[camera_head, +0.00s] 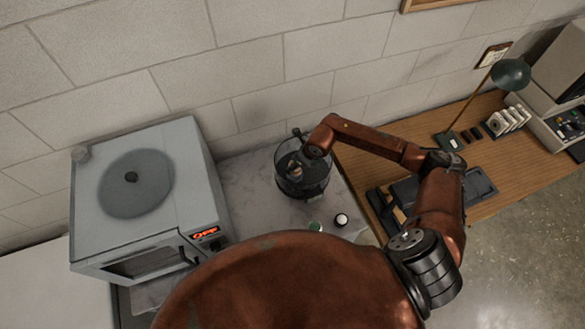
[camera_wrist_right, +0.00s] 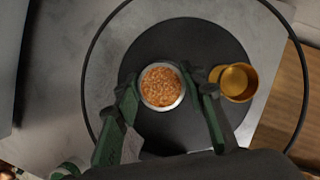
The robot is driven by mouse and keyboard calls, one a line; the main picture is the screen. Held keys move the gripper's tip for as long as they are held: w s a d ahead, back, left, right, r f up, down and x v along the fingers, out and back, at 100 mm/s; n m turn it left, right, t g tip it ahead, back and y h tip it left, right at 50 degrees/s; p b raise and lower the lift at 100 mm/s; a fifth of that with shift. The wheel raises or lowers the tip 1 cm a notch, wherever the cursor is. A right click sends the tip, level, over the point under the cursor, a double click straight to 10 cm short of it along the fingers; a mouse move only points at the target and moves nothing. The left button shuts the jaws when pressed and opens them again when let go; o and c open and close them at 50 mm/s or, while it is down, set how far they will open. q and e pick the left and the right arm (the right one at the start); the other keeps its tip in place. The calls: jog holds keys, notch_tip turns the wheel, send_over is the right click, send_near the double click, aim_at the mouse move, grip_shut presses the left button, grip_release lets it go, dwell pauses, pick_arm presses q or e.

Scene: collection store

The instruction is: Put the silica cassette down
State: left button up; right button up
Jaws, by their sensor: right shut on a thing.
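The silica cassette is a small round tin of orange beads (camera_wrist_right: 162,86) with a pale rim. It is between the green fingers of my right gripper (camera_wrist_right: 166,94), which is shut on it. It is over the dark round plate (camera_wrist_right: 150,50) inside a ring-shaped rim. I cannot tell whether it touches the plate. In the head view my right arm reaches from the right to the clear round vessel (camera_head: 303,180) on the marble top. The gripper and cassette are hard to make out there. My left gripper is not in view.
A brass cup (camera_wrist_right: 238,82) stands close to the right finger on the plate. A grey oven (camera_head: 140,200) is left of the vessel. Two small round items, one black and white (camera_head: 341,219) and one green (camera_head: 315,226), are in front. A wooden desk (camera_head: 480,140) is at right.

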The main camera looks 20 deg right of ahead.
notch_tip(320, 180, down, 3)
jog(key=shift+r, duration=0.2)
jog(key=shift+s+r, duration=0.15)
jog(key=shift+r, duration=0.05)
jog(key=shift+f+b, duration=0.4)
jog(key=shift+b, duration=0.05)
jog(key=o, duration=1.3)
jog(key=shift+r, duration=0.15)
jog(key=shift+r+p, duration=0.25)
jog(key=shift+p, duration=0.15)
jog(key=b+v, duration=0.3)
jog(key=v, duration=0.9)
jog(key=shift+f, duration=0.1)
